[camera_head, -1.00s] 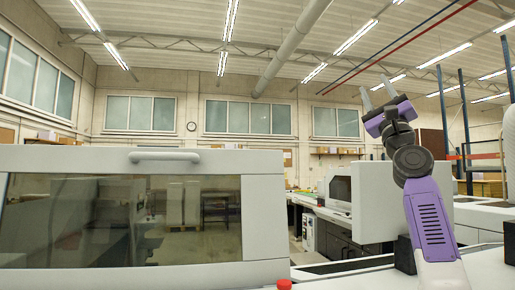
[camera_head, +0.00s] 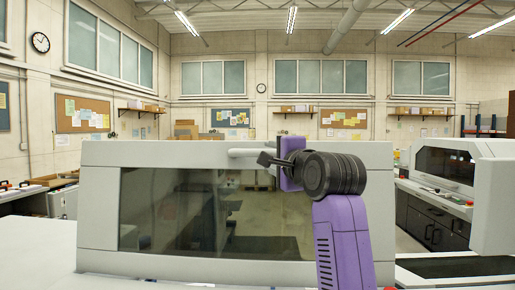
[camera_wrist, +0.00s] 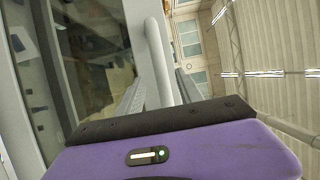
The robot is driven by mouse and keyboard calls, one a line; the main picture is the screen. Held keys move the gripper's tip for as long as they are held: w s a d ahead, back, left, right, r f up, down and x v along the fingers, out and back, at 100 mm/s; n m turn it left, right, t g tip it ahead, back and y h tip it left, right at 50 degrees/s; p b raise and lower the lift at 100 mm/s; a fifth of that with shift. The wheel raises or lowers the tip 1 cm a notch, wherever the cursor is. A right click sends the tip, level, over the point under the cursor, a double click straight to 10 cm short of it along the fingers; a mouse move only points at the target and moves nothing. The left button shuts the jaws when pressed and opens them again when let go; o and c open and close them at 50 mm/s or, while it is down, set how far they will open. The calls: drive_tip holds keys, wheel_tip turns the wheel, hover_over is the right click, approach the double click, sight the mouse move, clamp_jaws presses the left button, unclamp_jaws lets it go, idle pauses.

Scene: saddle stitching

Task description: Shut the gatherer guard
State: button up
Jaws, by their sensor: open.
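The gatherer guard (camera_head: 100,200) is a wide light-grey panel with a dark see-through window (camera_head: 190,215). It stands upright across the middle of the head view. Its pale bar handle (camera_head: 242,152) runs along the top edge, partly hidden by my arm. My gripper (camera_head: 264,159) is in front of the guard's upper edge, beside the handle. In the wrist view my gripper (camera_wrist: 160,98) is open, its two grey fingers spread. The handle (camera_wrist: 160,55) lies between them in that view; I cannot tell whether they touch it. The window also shows there (camera_wrist: 90,60).
A grey machine with a dark window (camera_head: 445,165) stands at the right, with a light panel (camera_head: 495,205) in front of it. A pale surface (camera_head: 50,265) lies at the lower left. Shelves and boards are on the far wall.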

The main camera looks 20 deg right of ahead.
drive_tip(key=shift+w+a+r+p, duration=0.1)
drive_tip(key=shift+w+p, duration=0.45)
drive_tip(key=shift+w, duration=1.05)
drive_tip(key=shift+w+a+p, duration=0.1)
drive_tip(key=shift+w+p, duration=0.45)
drive_tip(key=shift+w, duration=1)
drive_tip(key=shift+c, duration=0.2)
clamp_jaws()
